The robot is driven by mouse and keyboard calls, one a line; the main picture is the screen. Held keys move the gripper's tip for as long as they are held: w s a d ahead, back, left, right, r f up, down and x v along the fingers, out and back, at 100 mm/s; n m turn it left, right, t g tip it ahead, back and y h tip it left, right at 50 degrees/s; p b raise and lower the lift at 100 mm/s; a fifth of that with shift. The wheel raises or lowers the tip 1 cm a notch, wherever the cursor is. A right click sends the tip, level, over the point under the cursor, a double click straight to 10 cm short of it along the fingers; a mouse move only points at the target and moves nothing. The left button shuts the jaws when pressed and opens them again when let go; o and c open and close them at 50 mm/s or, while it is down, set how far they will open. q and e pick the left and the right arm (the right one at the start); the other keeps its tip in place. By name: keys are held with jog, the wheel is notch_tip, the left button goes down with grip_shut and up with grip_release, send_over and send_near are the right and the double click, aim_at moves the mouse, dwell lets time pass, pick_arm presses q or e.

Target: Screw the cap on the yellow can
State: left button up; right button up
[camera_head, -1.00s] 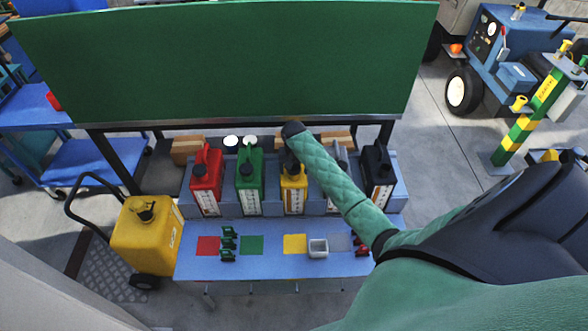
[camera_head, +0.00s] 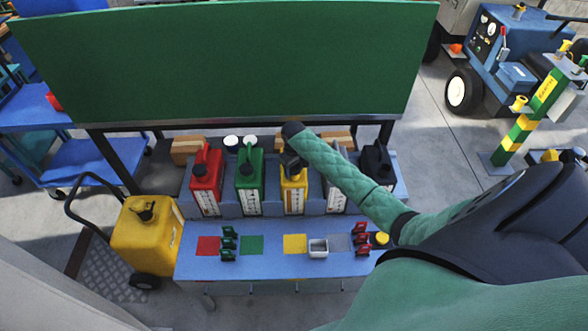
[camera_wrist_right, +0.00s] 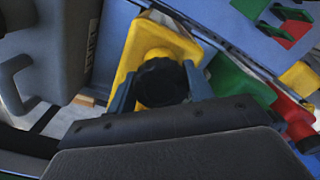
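The yellow can (camera_head: 293,200) stands upright in the row of cans, between the green can and a grey one. It also shows in the right wrist view (camera_wrist_right: 150,36), with a black cap (camera_wrist_right: 160,82) on top at its neck. My right gripper (camera_head: 293,168) is above the can's top, pointing down. In the wrist view its two fingers (camera_wrist_right: 161,86) lie on opposite sides of the black cap and appear to touch it. How far the cap is threaded cannot be seen. My left gripper is out of view.
A red can (camera_head: 206,180), green can (camera_head: 249,185) and black can (camera_head: 377,165) stand in the same row. The blue bench (camera_head: 275,257) in front carries coloured squares, a small grey tray (camera_head: 318,247) and several small fittings. A green board (camera_head: 230,60) rises behind.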

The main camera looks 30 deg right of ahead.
jog(key=c, duration=0.6)
jog(key=shift+o, duration=0.2)
jog(key=m, duration=0.3)
jog(key=shift+a, duration=0.1)
jog(key=m, duration=0.5)
jog(key=o, duration=1)
jog(key=shift+m, duration=0.3)
jog(key=shift+r, duration=4)
